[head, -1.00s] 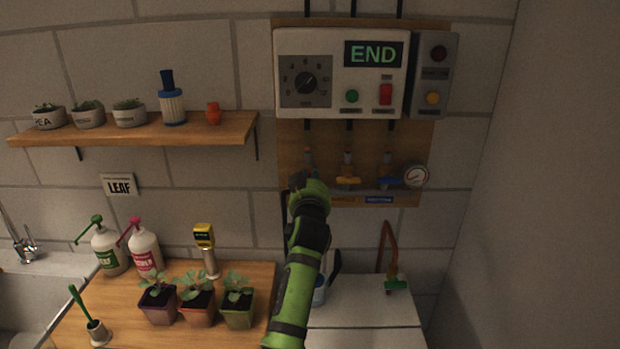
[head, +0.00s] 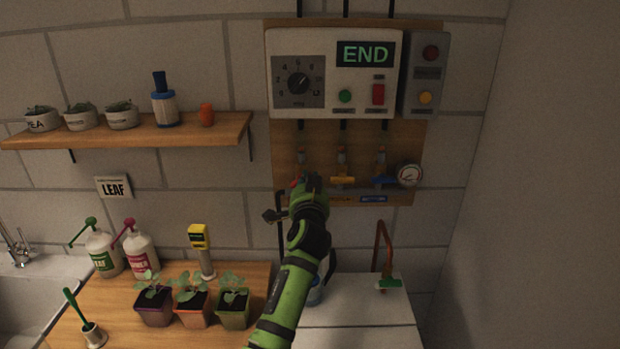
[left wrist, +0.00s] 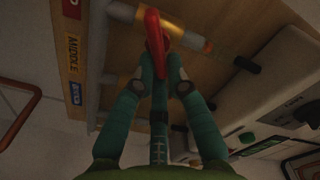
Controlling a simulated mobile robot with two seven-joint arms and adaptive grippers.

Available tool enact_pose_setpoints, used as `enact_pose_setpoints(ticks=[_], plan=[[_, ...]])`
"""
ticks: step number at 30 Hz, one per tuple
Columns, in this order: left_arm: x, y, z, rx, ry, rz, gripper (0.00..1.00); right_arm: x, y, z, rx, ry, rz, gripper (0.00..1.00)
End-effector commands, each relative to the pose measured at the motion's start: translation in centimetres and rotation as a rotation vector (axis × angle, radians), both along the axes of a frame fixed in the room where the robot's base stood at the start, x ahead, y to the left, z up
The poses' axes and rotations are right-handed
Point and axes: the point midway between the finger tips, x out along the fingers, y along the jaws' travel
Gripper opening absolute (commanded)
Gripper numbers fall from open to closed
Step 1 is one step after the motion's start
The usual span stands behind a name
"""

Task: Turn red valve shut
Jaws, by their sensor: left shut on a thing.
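My left gripper (head: 290,198) is in front of the left end of the valve row on the wooden board, and its wrist covers most of that spot in the head view. The left wrist view shows the red valve handle (left wrist: 154,32) on a metal pipe (left wrist: 122,12). My left gripper's teal fingers (left wrist: 158,72) are shut on the handle. In the head view only a small bit of red (head: 294,183) shows beside the gripper. My right gripper is in neither view.
A yellow valve (head: 342,180) and a blue valve (head: 383,181) sit just right of the gripper, then a gauge (head: 410,175). Above is a control box (head: 333,100) reading END. Potted seedlings (head: 192,310) stand on the lower left bench.

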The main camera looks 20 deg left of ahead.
Motion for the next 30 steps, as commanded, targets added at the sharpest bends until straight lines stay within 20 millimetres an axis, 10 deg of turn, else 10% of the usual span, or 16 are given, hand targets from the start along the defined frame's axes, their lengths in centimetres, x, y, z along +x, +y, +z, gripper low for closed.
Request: enact_pose_setpoints(ticks=[30], plan=[[0.1, 0.7, -0.8, 0.794, 0.229, 0.024, 0.00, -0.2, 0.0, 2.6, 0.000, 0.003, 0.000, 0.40]])
